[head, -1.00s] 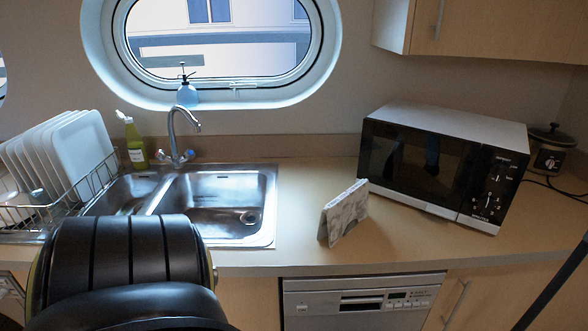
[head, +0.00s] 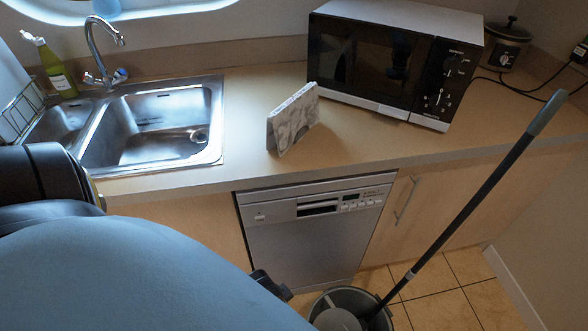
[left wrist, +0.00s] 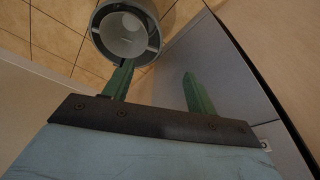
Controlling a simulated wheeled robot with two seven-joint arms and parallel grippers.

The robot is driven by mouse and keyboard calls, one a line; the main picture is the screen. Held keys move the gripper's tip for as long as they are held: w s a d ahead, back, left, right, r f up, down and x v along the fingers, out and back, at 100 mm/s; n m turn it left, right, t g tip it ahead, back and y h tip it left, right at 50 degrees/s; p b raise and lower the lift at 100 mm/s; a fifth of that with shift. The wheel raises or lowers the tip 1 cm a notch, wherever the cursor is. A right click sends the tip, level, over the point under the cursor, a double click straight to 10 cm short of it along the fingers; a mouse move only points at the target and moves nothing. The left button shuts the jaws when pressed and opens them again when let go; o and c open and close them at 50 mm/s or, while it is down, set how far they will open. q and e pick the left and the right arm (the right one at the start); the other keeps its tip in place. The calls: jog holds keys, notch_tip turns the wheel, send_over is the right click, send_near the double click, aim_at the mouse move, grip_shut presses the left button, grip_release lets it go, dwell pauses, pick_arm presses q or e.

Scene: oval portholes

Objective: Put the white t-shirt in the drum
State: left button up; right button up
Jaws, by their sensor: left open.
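No white t-shirt and no drum can be made out in either current view. My left gripper shows in the left wrist view (left wrist: 157,70), with its two green fingers apart and nothing between them. It points down toward the floor, near the grey bucket and the grey appliance front. In the head view my blue arm fills the lower left and hides most of what lies there. My right gripper is in neither view.
A grey bucket (head: 333,300) with a mop (head: 462,205) leaning in it stands on the tiled floor before the dishwasher (head: 300,240). The counter holds a sink (head: 150,125), a white marbled object (head: 293,118), a microwave (head: 390,65) and a small cooker (head: 505,45).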

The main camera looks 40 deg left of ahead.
pick_arm(q)
jog(key=w+a+r+m+t+y, duration=0.1)
jog(key=w+a+r+t, duration=0.1)
jog(key=w+r+t, duration=0.65)
jog(key=w+a+r+m+t, duration=0.15)
jog(key=w+r, duration=0.45)
jog(key=r, duration=0.8)
jog(key=w+a+r+m+t+y, duration=0.15)
jog(key=w+r+t, duration=0.25)
jog(key=w+r, duration=0.5)
jog(key=w+d+r+m+g+h, duration=0.1)
jog(key=d+r+m+h, duration=0.4)
jog(key=r+m+h, duration=0.5)
jog(key=w+d+r+m+h, duration=0.1)
jog(key=d+r+m+h, duration=0.5)
jog(key=m, duration=0.6)
jog(key=m+g+y, duration=0.7)
jog(key=g+y, duration=0.4)
jog(key=y, duration=0.3)
send_near(294, 108)
jog(key=x, duration=0.3)
jog(key=a+x, duration=0.1)
jog(key=x, duration=0.2)
jog(key=shift+w+a+b, duration=0.25)
jog(key=shift+b, duration=0.05)
jog(key=shift+w+x, duration=0.15)
jog(key=shift+x, duration=1.35)
jog(key=shift+w+x, duration=0.1)
jog(key=shift+x, duration=1.4)
jog(key=shift+r, duration=0.1)
